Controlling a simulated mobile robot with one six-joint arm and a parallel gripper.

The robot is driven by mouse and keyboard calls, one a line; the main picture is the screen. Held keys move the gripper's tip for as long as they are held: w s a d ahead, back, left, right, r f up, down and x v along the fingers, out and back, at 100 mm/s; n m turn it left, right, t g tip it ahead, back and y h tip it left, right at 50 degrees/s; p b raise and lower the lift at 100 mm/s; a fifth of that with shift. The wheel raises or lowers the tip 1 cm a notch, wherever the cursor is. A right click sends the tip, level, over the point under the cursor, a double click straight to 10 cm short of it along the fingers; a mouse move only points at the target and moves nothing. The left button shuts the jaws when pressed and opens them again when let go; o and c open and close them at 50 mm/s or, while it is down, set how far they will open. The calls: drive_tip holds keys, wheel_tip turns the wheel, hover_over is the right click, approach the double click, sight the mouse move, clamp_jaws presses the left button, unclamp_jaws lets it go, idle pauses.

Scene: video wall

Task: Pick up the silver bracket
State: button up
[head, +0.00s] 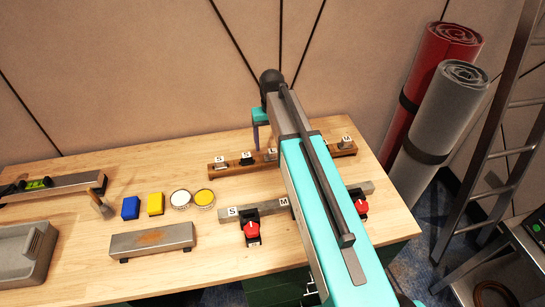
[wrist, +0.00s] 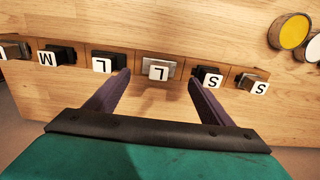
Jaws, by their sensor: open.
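A silver bracket (wrist: 161,66) with a white "L" tag sits on a brown wooden rail (wrist: 134,58), in the middle of the wrist view. My gripper (wrist: 158,78) is open and empty, one dark finger on each side of that bracket in the picture. I cannot tell how high the fingers are above it. In the head view my gripper (head: 257,137) hangs at the back of the rail, and my arm hides part of the row. A black bracket tagged "L" (wrist: 108,60) is to its left and a black one tagged "S" (wrist: 206,79) to its right.
A greyish bracket tagged "S" (wrist: 252,81) ends the row. A second rail (head: 270,207) with red-knobbed clamps (head: 251,232) lies in front. Blue (head: 131,208) and yellow (head: 155,204) blocks, round tins (head: 204,198) and a grey bar (head: 151,240) lie left.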

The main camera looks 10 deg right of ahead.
sight(273, 150)
drive_tip(key=shift+s+d+f+p, duration=0.15)
drive_tip(key=shift+f+p, duration=0.8)
drive_tip(key=shift+f, duration=0.4)
drive_tip(key=shift+f+p, duration=0.4)
drive_tip(key=shift+f, duration=0.9)
drive_tip(key=c, duration=1.3)
